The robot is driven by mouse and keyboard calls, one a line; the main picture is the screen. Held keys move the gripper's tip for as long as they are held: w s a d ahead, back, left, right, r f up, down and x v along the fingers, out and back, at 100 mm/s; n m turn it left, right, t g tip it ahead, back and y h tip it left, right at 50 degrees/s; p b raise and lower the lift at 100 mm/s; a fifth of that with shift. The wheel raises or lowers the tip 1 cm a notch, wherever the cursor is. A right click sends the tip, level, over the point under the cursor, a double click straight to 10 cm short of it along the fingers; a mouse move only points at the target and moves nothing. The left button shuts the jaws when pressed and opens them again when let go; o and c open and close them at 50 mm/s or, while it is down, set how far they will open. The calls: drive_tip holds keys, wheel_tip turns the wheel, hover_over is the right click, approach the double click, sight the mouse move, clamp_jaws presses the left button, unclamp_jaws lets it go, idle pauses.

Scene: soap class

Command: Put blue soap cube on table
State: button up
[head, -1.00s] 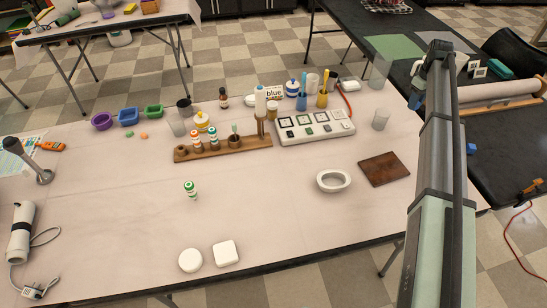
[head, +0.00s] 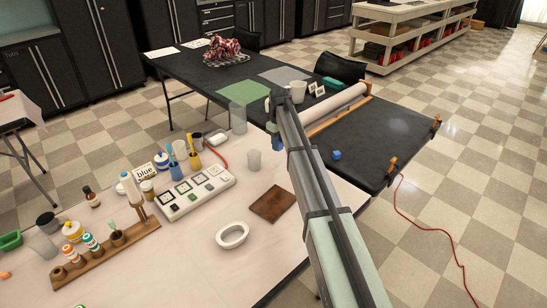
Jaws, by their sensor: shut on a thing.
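A small blue cube (head: 337,154) rests on the black table (head: 385,135), to the right of my arm in the head view. It stands apart from my gripper. My gripper (head: 273,125) is at the far end of my arm, near the left edge of the black table. It is small and partly hidden by my arm. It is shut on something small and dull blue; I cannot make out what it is.
The pale table (head: 190,265) holds a white oval dish (head: 232,235), a brown board (head: 272,204), a switch panel (head: 196,193) and a bottle rack (head: 105,250). A roll of paper (head: 335,108) lies on the black table. Bare black surface surrounds the blue cube.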

sight(278, 161)
drive_tip(key=shift+f, duration=3.1)
drive_tip(key=shift+f, duration=0.1)
drive_tip(key=o, duration=1)
wheel_tip(278, 161, up, 12)
drive_tip(key=shift+r, duration=0.1)
